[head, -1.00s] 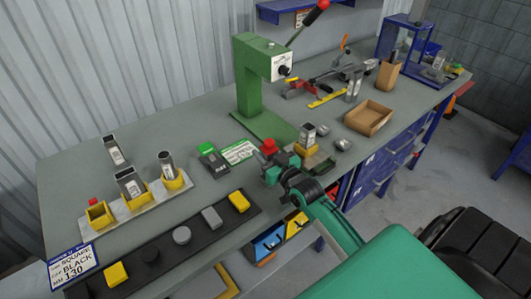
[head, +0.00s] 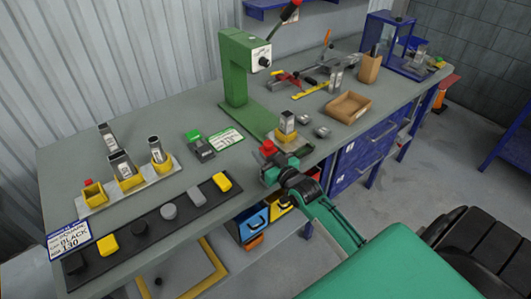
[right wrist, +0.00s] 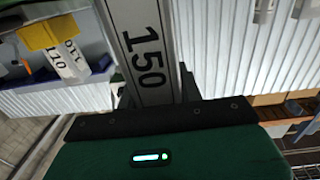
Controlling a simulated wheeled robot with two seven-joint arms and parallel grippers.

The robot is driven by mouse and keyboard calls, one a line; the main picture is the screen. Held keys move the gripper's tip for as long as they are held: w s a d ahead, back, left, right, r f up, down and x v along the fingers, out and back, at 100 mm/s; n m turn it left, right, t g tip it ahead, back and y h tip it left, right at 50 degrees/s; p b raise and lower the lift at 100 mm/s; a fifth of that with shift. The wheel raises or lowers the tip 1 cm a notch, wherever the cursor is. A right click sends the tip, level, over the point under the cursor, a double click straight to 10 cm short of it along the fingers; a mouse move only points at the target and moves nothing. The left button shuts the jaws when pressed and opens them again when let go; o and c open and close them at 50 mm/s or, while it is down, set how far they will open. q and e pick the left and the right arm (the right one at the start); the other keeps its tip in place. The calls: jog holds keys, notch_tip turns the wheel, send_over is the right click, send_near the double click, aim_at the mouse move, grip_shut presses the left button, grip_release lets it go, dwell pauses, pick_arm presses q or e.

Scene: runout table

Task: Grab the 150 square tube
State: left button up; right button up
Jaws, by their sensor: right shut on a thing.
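My right gripper (head: 280,172) is at the front edge of the bench, in front of the green press. In the right wrist view its dark fingers (right wrist: 158,92) are shut on a grey square tube (right wrist: 140,35) with a white label reading 150. In the head view I cannot make out the held tube at the gripper. Another tube (head: 287,122) stands in a yellow holder just behind the gripper; the right wrist view shows a tube labelled 110 (right wrist: 68,62) by a yellow block. My left gripper is not in view.
A rack (head: 130,188) with yellow sockets holds tubes at the left. A black strip (head: 145,228) with several caps lies along the front edge. The green press (head: 236,75) stands behind, with a cardboard tray (head: 348,107) to the right. A sign (head: 69,240) reads square, black, 130.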

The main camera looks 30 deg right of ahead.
jog(key=shift+s, duration=0.4)
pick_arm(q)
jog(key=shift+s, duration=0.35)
pick_arm(e)
jog(key=shift+w, duration=0.1)
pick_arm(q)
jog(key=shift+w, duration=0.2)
pick_arm(e)
jog(key=o, duration=1.2)
jog(key=shift+c, duration=0.2)
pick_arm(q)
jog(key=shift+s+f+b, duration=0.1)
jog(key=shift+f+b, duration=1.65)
pick_arm(e)
jog(key=s, duration=1.3)
jog(key=shift+s+d, duration=0.4)
